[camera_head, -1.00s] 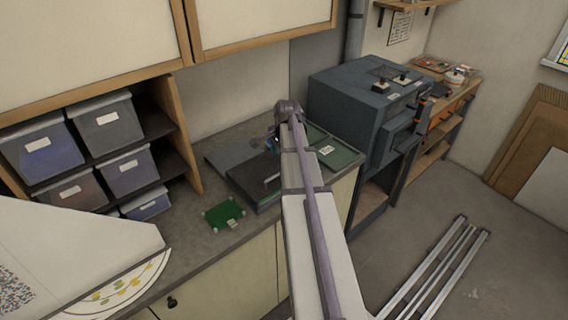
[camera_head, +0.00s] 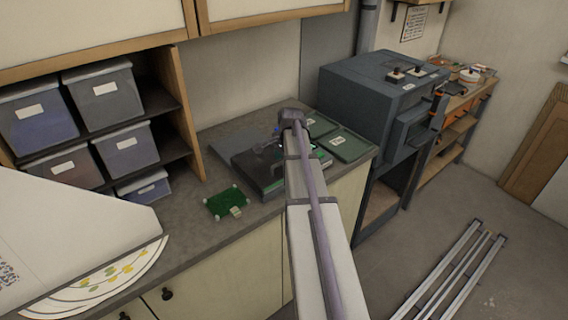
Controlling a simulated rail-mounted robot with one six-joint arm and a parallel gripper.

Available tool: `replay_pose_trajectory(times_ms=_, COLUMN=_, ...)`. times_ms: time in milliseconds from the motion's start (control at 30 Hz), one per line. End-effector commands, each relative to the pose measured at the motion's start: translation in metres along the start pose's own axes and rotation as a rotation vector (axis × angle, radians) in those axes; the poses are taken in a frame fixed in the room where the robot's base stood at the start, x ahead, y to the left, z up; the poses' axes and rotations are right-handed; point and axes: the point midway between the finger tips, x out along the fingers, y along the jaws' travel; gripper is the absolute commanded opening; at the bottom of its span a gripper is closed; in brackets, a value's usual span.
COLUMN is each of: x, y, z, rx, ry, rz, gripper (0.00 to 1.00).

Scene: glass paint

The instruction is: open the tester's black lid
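The tester (camera_head: 262,190) is a low dark box on the grey counter, in the middle of the head view. Its black lid (camera_head: 250,168) looks flat and down. The lid's handle cannot be made out now; my arm crosses in front of the tester's right part. My gripper (camera_head: 279,138) is over the back right of the tester, mostly hidden by my own wrist and arm. Its fingers are too small and covered to tell if they are open or touching the lid.
A green circuit board (camera_head: 226,202) lies on the counter left of the tester. Green-topped trays (camera_head: 348,146) lie to its right. A large grey-blue machine (camera_head: 365,100) stands further right. Bins (camera_head: 105,95) fill shelves at left. A white sloped panel (camera_head: 70,235) covers the lower left.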

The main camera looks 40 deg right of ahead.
Motion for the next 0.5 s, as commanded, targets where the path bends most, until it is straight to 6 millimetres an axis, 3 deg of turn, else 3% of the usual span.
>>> replay_pose_trajectory(times_ms=67, x=-0.0009, y=-0.0001, z=0.0, rx=0.0, ry=0.0, rz=0.0, gripper=0.36)
replay_pose_trajectory(times_ms=433, x=-0.0008, y=0.0, z=0.0, rx=0.0, ry=0.0, rz=0.0, gripper=0.01)
replay_pose_trajectory(times_ms=500, x=-0.0008, y=0.0, z=0.0, rx=0.0, ry=0.0, rz=0.0, gripper=0.0)
